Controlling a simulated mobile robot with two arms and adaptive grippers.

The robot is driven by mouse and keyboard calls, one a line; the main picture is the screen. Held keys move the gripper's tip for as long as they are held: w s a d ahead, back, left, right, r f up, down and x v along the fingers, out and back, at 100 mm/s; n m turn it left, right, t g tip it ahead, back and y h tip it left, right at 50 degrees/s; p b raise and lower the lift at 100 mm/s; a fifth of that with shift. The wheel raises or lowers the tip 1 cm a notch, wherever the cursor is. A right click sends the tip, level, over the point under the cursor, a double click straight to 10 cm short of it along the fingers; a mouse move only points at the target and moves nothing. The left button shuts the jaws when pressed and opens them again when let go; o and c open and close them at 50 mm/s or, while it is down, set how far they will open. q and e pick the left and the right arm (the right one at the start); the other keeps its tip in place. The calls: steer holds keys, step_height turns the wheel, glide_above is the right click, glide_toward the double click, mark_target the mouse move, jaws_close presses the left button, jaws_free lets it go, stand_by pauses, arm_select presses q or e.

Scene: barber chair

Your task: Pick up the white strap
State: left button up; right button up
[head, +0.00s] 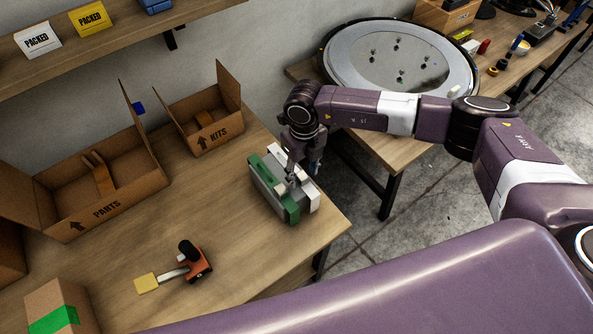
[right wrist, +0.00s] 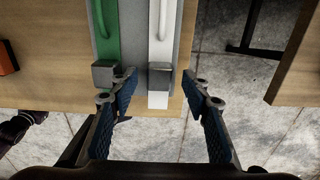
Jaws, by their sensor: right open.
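The white strap (right wrist: 159,50) runs along the right part of a grey block (right wrist: 134,35) in the right wrist view, with a raised handle-like bar on it. A green strap (right wrist: 106,35) runs parallel on the left. In the head view, the block (head: 262,183) stands near the table's right corner, and the white strap (head: 311,196) is partly hidden behind my gripper. My right gripper (head: 291,181) is over the block, pointing down. In the right wrist view its open fingers (right wrist: 160,78) appear on either side of the white strap's near end; contact cannot be told. My left gripper is out of view.
A PARTS box (head: 106,207) and a KITS box (head: 218,136) stand on the table to the left. A red-and-black tool with a yellow end (head: 190,263) lies in front. A second table with a round grey disc (head: 400,60) is behind my right arm.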

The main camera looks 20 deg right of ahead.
steer(key=shift+f, duration=0.6)
jaws_close()
